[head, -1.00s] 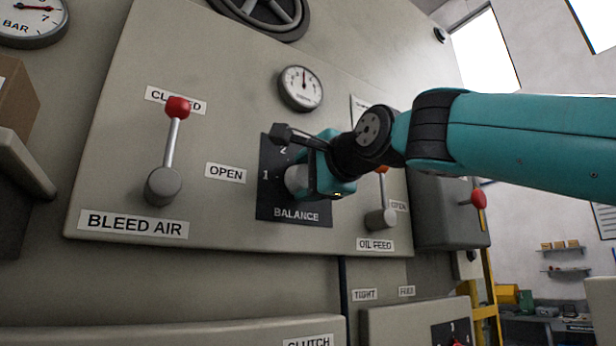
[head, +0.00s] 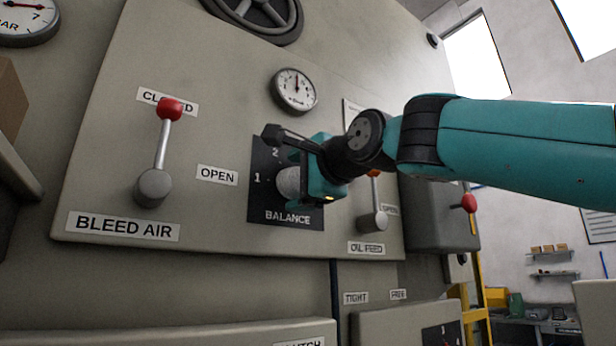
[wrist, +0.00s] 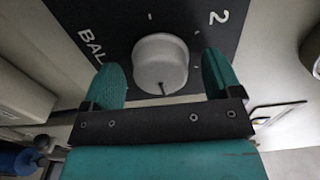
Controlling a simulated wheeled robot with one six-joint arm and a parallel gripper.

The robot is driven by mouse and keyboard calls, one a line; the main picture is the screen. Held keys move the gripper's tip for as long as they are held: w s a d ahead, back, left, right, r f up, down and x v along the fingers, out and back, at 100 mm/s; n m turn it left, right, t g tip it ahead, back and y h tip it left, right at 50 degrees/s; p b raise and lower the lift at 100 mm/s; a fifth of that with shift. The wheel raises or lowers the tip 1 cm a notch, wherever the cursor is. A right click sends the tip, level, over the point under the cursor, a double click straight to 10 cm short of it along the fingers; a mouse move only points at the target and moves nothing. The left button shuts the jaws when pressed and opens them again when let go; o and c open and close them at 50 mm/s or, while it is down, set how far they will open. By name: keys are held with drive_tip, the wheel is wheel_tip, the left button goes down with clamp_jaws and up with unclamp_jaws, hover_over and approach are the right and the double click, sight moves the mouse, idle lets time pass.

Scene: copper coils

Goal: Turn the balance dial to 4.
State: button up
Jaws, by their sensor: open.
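The balance dial (head: 288,182) is a pale round knob on a black plate (head: 262,205) marked BALANCE, with 1 and 2 visible at its left and top. My gripper covers the plate's right side in the head view, and I see no 4. In the wrist view the knob (wrist: 160,62) has a small dark pointer mark on the edge towards my gripper, away from the 2. My gripper (wrist: 163,78) is open, with one teal finger on each side of the knob. Gaps show between the fingers and the knob, so it is not clamped.
The bleed air lever (head: 162,150) with a red ball stands left of the dial. The oil feed lever (head: 373,205) is close on the right, partly behind my arm. A small gauge (head: 294,91) and a handwheel (head: 258,12) are above. A lower panel (head: 405,325) juts out below.

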drive_tip(key=b+v, duration=0.6)
drive_tip(key=v, duration=1.1)
drive_tip(key=shift+s+d, duration=0.15)
wheel_tip(320, 180, down, 27)
drive_tip(key=w+n+g+h, duration=0.2)
drive_tip(key=n+g+h, duration=0.1)
drive_tip(key=n+g, duration=0.5)
drive_tip(key=s+d+f+n+g+h, duration=0.1)
drive_tip(key=s+f+n+g, duration=0.1)
drive_tip(key=s+f, duration=0.3)
drive_tip(key=s+d+f+n+g+h, duration=0.1)
drive_tip(key=s+f+n, duration=0.4)
drive_tip(key=f, duration=0.7)
drive_tip(key=s+d+f+n+g, duration=0.3)
drive_tip(key=s+f+g, duration=0.1)
drive_tip(key=f, duration=0.4)
drive_tip(key=shift+s+d+f+h, duration=0.2)
drive_tip(key=shift+s+h, duration=0.2)
drive_tip(key=shift+s, duration=0.5)
